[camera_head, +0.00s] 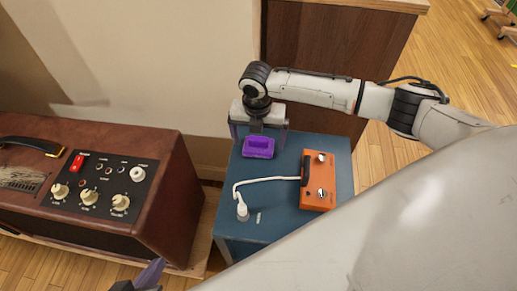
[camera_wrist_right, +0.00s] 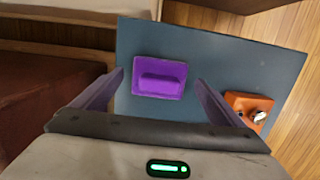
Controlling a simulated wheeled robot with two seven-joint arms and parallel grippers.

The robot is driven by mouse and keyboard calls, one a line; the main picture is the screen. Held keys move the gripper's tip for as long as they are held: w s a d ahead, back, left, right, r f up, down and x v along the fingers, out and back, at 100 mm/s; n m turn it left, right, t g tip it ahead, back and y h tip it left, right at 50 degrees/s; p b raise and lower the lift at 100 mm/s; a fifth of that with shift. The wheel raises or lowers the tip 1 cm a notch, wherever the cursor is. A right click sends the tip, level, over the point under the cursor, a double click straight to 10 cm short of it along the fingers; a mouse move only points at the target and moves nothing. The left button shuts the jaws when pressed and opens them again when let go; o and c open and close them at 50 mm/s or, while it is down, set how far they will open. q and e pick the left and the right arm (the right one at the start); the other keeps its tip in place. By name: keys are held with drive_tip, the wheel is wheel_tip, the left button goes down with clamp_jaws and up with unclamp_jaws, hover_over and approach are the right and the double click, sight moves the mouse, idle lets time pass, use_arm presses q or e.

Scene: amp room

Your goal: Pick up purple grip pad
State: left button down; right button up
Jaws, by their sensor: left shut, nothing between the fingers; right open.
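The purple grip pad (camera_head: 258,148) lies near the far left edge of a blue stand top (camera_head: 262,228). It has a raised handle bar, clearly visible in the right wrist view, where the pad (camera_wrist_right: 159,78) shows between my fingers. My right gripper (camera_head: 257,134) is open with its purple fingers spread wider than the pad. It is over the pad and does not grip it; the exact height gap is hard to tell. My left gripper (camera_head: 150,274) shows only partly at the bottom edge of the head view, shut and empty.
An orange pedal (camera_head: 318,181) with knobs sits right of the pad, and a white cable (camera_head: 262,181) with a plug lies across the stand. A brown amplifier (camera_head: 165,195) stands to the left. A wall and a dark wood cabinet (camera_head: 320,60) are behind. The stand's front is mostly clear.

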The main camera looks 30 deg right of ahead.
sight(258, 138)
drive_tip(key=shift+f, duration=0.5)
use_arm(q)
drive_tip(key=shift+d+f, duration=0.1)
drive_tip(key=shift+d, duration=0.05)
use_arm(e)
drive_tip(key=c, duration=1.2)
drive_tip(key=shift+r, duration=0.15)
drive_tip(key=shift+w+r, duration=0.1)
drive_tip(key=shift+r, duration=0.2)
use_arm(q)
drive_tip(key=a+r+p, duration=0.1)
drive_tip(key=p, duration=0.1)
drive_tip(key=a+r+n+t+p, duration=0.1)
drive_tip(key=p, duration=0.1)
drive_tip(key=shift+s+a+r+y, duration=0.2)
drive_tip(key=shift+s+y, duration=0.1)
drive_tip(key=shift+s, duration=0.1)
use_arm(e)
wheel_tip(258, 138, up, 9)
drive_tip(key=shift+r, duration=0.15)
